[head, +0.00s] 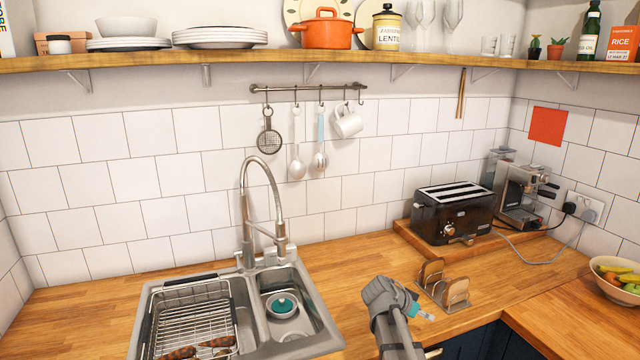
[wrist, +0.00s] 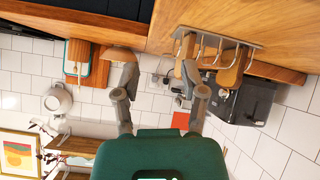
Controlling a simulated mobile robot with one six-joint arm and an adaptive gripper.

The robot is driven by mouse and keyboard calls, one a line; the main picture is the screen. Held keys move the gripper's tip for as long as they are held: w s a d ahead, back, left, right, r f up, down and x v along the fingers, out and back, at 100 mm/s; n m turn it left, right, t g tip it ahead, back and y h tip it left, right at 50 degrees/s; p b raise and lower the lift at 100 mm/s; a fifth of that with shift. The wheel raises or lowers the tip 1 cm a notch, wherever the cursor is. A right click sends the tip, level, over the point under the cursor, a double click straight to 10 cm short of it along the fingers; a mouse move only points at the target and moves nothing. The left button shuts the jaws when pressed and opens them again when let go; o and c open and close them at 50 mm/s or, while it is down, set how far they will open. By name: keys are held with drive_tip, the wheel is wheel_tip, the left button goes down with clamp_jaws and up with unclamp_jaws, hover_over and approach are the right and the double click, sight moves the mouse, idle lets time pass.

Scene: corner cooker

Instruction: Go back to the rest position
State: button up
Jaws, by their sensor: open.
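My gripper (head: 420,314) is low over the wooden counter in the head view, just left of and in front of a toast rack (head: 443,306). In the wrist view, which looks upside down, the two fingers of my gripper (wrist: 158,72) are spread apart with nothing between them. The rack (wrist: 220,38) shows there beside the right finger, holding brown slices (wrist: 232,68). I see no contact between gripper and rack, but the right finger overlaps it in the picture.
A toaster (head: 452,212) and a coffee machine (head: 522,190) stand behind the rack. A sink (head: 325,325) with a tall faucet (head: 246,205) is at left. A fruit bowl (head: 598,264) is at right. Utensils hang from a rail (head: 300,88) under a loaded shelf (head: 230,66). Counter behind the sink is clear.

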drive_tip(key=s+a+f+n+g+y, duration=0.1)
drive_tip(key=s+a+f+n+y, duration=0.2)
drive_tip(key=s+a+n+y, duration=0.2)
drive_tip(key=s+a+f+n+g+y, duration=0.2)
drive_tip(key=s+a+f+n+y, duration=0.2)
drive_tip(key=s, duration=0.8)
drive_tip(key=shift+s+a+n+y, duration=0.3)
drive_tip(key=shift+a+n+y, duration=0.1)
drive_tip(key=shift+a+n, duration=0.65)
drive_tip(key=shift+f, duration=0.1)
